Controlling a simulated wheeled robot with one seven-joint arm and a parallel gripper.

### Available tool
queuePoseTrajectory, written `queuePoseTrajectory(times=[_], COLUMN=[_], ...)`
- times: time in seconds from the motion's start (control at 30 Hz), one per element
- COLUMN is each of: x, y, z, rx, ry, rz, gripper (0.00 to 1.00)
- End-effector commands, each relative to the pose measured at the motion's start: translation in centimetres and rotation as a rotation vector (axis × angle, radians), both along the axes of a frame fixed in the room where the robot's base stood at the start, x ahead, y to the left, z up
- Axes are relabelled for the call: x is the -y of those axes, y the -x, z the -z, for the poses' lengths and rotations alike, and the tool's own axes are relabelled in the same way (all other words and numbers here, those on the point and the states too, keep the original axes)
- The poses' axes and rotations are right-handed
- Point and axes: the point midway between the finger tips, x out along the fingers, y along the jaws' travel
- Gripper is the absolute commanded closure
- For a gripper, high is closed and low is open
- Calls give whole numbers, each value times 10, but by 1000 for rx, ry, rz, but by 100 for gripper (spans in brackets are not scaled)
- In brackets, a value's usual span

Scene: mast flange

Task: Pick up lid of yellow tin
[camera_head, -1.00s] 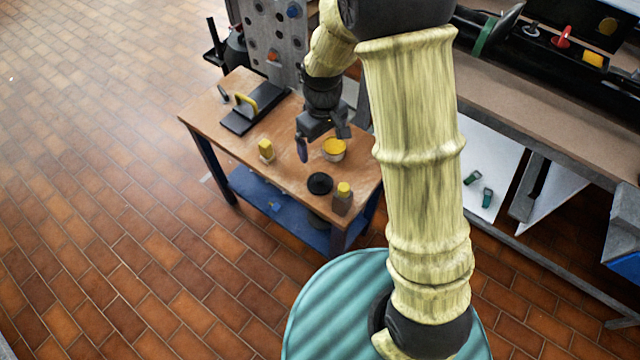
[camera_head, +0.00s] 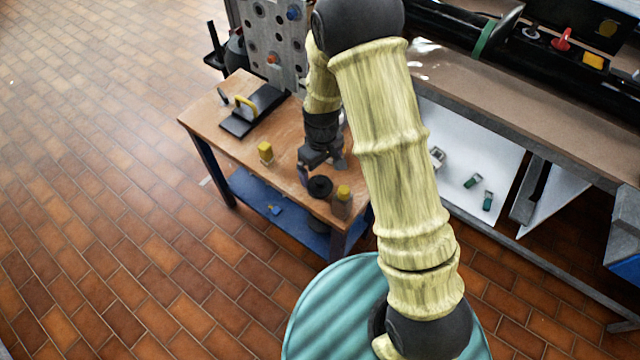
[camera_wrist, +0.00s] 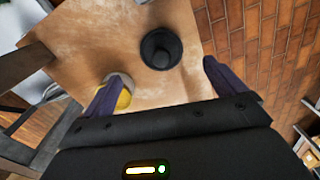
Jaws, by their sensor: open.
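A round tin with a yellow top (camera_wrist: 124,99) shows in the wrist view, partly covered by the left finger. I cannot tell whether the yellow is its lid or its inside. My gripper (camera_head: 322,170) is open and empty above the table, close behind the black piece. Its two purple-grey fingers (camera_wrist: 162,72) are spread wide.
A black board with a yellow handle (camera_head: 250,108) lies at the back left. A bench (camera_head: 480,110) stands right.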

Motion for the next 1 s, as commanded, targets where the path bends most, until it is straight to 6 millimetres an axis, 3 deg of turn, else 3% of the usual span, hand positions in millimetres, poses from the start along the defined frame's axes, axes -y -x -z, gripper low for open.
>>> queuePoseTrajectory(times=[0.17,0.57,1.0], x=[0,-1,-4], y=[0,0,-2], z=[22,26,75], rx=[0,0,0], ry=[0,0,0], rz=[-2,-1,0], gripper=[5,5,5])
